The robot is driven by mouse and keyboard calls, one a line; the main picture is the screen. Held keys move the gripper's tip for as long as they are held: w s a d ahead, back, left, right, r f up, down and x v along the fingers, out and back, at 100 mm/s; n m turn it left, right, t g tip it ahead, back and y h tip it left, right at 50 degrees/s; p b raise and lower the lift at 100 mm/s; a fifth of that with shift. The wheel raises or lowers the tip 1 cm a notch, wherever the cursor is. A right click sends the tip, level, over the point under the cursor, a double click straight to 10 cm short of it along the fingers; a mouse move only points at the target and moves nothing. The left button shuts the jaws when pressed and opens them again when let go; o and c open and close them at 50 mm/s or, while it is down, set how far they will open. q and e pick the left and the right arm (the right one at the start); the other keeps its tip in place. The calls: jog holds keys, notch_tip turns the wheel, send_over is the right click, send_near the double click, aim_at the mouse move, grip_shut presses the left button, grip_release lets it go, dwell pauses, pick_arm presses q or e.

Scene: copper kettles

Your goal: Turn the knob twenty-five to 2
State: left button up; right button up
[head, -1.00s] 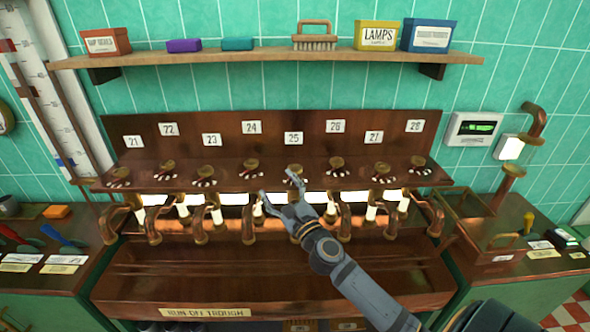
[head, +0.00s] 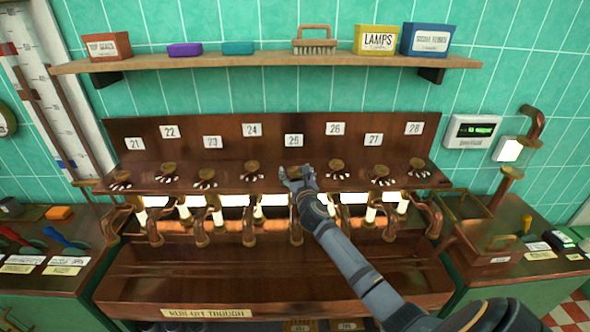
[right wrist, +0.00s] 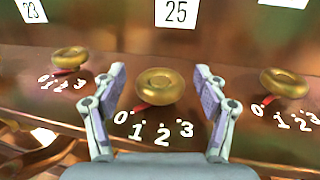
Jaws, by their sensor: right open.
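The brass knob under plate 25 (right wrist: 160,86) sits between the two fingers of my right gripper (right wrist: 160,76) in the right wrist view. The fingers are open, one on each side, with a visible gap to the knob. Its red pointer (right wrist: 141,107) points down-left, towards the 0 of the white 0 1 2 3 scale (right wrist: 162,134). In the head view my right gripper (head: 296,174) is at the panel below number plate 25 (head: 294,140) and largely covers the knob. My left gripper is not in view.
Similar knobs stand on both sides, under plate 24 (head: 252,130) and plate 26 (head: 335,128). Curved copper taps hang below the ledge over a trough (head: 160,289). A wooden shelf (head: 270,60) with boxes and a brush runs above.

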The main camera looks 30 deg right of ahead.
jog(key=shift+w+d, duration=0.1)
jog(key=shift+w, duration=0.25)
jog(key=c, duration=1.2)
jog(key=n+y+p, duration=0.1)
jog(key=y+p, duration=0.1)
jog(key=p, duration=0.1)
jog(key=r+n+t+y+p, duration=0.1)
jog(key=n+y+p, duration=0.1)
jog(key=p, duration=0.1)
jog(key=shift+d, duration=0.15)
jog(key=shift+f+n+y+p, duration=0.35)
jog(key=shift+n+y, duration=0.35)
jog(key=shift+y, duration=0.7)
jog(key=o, duration=1.2)
jog(key=shift+f, duration=0.1)
